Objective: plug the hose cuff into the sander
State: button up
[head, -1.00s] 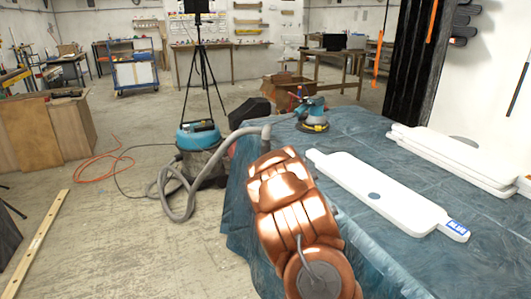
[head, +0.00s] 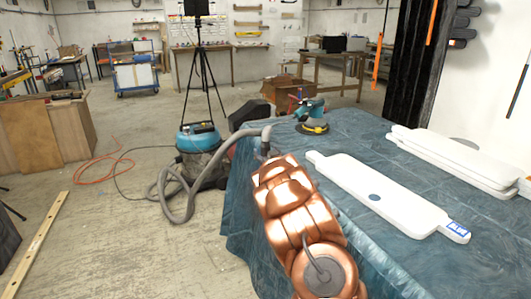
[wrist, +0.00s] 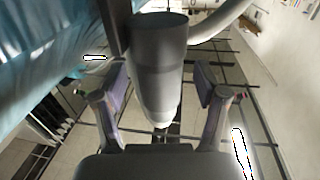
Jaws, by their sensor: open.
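The teal sander (head: 313,120) sits on the cloth-covered table near its far left corner. My gripper (head: 265,154) is by the table's left edge, just below the hose and short of the sander. In the wrist view my gripper (wrist: 162,88) is open. A dark-to-pale cylinder, apparently the cuff (wrist: 158,65), lies between the fingers with gaps on both sides. The hose (wrist: 215,25) curves behind it.
A blue-topped vacuum (head: 200,145) stands on the floor left of the table (head: 345,225). White boards (head: 385,195) lie on the table to the right. A tripod (head: 203,70) stands behind the vacuum.

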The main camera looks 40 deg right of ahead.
jog(key=shift+w+d, duration=0.1)
jog(key=shift+w, duration=0.1)
jog(key=shift+c, duration=0.2)
jog(key=c, duration=1.2)
